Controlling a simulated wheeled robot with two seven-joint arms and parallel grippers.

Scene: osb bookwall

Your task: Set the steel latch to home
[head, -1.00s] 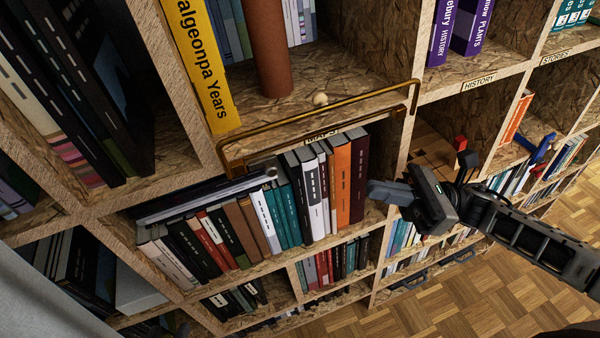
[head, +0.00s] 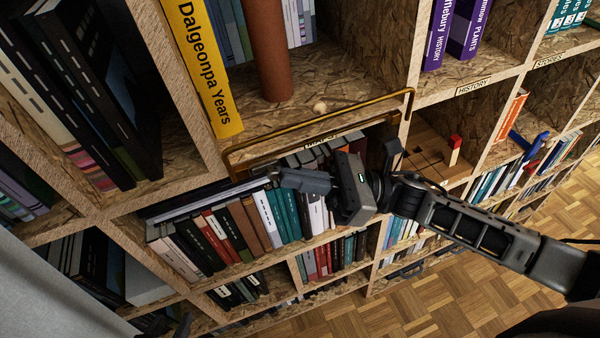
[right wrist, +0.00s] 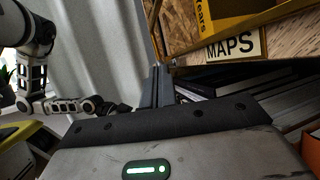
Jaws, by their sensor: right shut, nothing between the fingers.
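A small grey metal piece (head: 272,168), which looks like the steel latch, sits under the left part of the brass rail, above the row of books. Its exact setting is too small to tell. My right gripper (head: 283,179) comes in from the right with its fingers pointing left, and its tips are close to this piece. I cannot tell whether they touch. In the right wrist view the fingers (right wrist: 157,88) are shut and empty, and the latch cannot be made out. My left gripper (head: 175,326) is a dark shape at the bottom left edge, its jaws unclear.
The brass rail (head: 330,112) runs along the shelf front above the MAPS label (right wrist: 233,47). Books (head: 225,230) fill the compartment below my right gripper. A yellow book (head: 205,70) and a brown cylinder (head: 268,50) stand above. The parquet floor at lower right is clear.

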